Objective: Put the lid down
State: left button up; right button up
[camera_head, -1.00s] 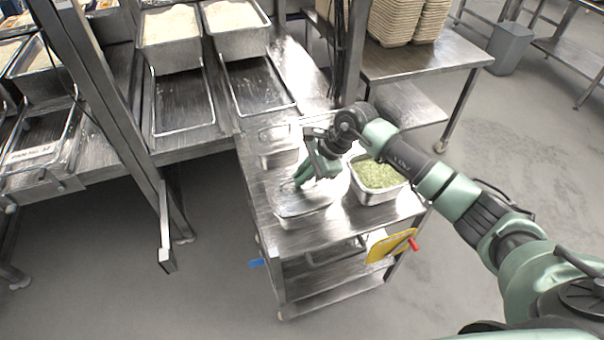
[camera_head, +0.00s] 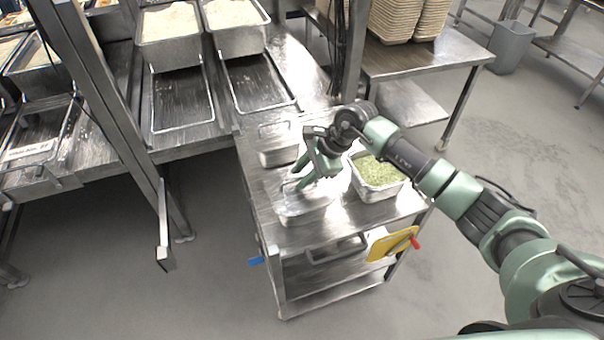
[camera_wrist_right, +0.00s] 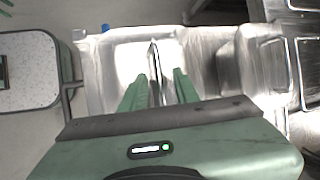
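The shiny metal lid (camera_head: 318,207) lies at the front left of the steel cart's top, seemingly over a small metal pan; glare hides its exact seating. My right gripper (camera_head: 299,185) is just above it, fingers pointing down. In the right wrist view, the green fingers (camera_wrist_right: 160,78) stand apart on either side of a thin upright strip, likely the lid's handle (camera_wrist_right: 154,60). They look open around it, with small gaps showing. My left gripper is not in view.
A metal pan of green food (camera_head: 378,172) stands right of the lid. Another metal pan (camera_head: 278,157) stands behind it. A yellow board (camera_head: 390,244) hangs at the cart's front. A steel post (camera_head: 125,130) rises to the left.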

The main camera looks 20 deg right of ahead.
jog(key=shift+r+p, duration=0.45)
jog(key=shift+p, duration=0.1)
jog(key=shift+r+p, duration=0.55)
jog(key=shift+p, duration=0.1)
jog(key=shift+s+d+r+b, duration=0.15)
jog(key=shift+d+r+b, duration=0.15)
jog(key=shift+d+b, duration=0.45)
jog(key=b+v, duration=0.3)
jog(key=v, duration=0.7)
jog(key=shift+a+r, duration=0.2)
jog(key=shift+a, duration=0.05)
jog(key=shift+s, duration=0.1)
